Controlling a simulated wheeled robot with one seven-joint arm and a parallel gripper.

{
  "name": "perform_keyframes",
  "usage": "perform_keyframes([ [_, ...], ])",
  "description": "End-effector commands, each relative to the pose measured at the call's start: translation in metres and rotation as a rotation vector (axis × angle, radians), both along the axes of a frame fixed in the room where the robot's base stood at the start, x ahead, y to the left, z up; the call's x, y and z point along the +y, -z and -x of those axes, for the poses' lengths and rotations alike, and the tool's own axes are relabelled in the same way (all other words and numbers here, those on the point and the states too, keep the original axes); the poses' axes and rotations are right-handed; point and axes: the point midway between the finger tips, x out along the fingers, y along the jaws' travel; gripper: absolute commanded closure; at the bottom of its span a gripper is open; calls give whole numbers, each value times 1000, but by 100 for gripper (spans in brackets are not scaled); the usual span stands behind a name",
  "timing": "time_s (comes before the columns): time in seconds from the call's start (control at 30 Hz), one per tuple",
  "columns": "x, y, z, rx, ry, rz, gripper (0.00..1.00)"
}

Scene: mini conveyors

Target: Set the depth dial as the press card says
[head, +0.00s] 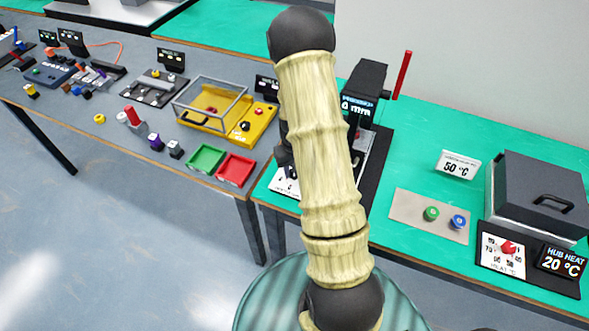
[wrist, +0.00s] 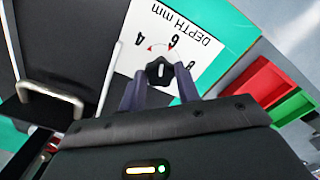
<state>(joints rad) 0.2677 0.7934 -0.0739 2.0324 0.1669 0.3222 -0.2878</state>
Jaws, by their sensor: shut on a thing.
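The depth dial is a small black knob (wrist: 159,71) with a white line, on a white plate (wrist: 195,30) marked DEPTH mm, upside down in the wrist view. The numbers 4, 6 and part of an 8 show. My gripper (wrist: 160,78) is shut on the knob, one finger on each side. In the head view the black press (head: 368,80) has a red lever and a small display ending in "mm"; its digits are partly unclear. My arm hides the dial and gripper there. I cannot make out a press card.
Right of the press stand a 50 °C card (head: 458,165), a plate with green and blue knobs (head: 405,207), and a grey heater box (head: 545,185). Left are a red tray (head: 235,169), a green tray (head: 207,158) and a yellow fixture (head: 215,128). A metal handle (wrist: 50,98) is close beside my gripper.

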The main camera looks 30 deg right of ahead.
Motion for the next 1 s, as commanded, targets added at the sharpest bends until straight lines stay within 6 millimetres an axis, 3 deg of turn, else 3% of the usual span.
perform_keyframes([
  [0.43, 0, -1, -1, -3, 332, 2, 90],
  [1.0, 0, -1, -1, -4, 406, 1, 90],
])
